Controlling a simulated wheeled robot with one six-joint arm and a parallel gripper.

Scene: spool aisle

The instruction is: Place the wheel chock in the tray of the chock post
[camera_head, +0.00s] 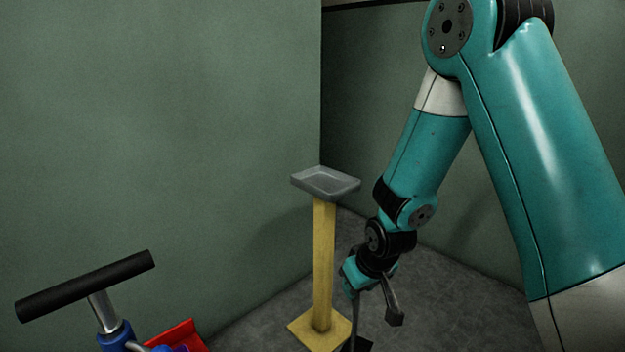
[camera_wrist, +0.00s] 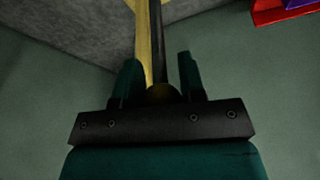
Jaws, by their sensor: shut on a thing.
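The chock post (camera_head: 324,262) is a yellow column on a square yellow foot, with a shallow grey tray (camera_head: 325,183) on top. The tray looks empty. My gripper (camera_head: 377,328) is to the right of the post, well below tray height, and points down. The yellow post (camera_wrist: 143,40) shows beyond the fingers.
A black-handled bar on a silver and blue stem (camera_head: 85,286) stands at the lower left, beside a red object (camera_head: 182,335). A green wall (camera_head: 160,120) is behind and left of the post. Grey floor (camera_head: 455,300) is clear right of my gripper.

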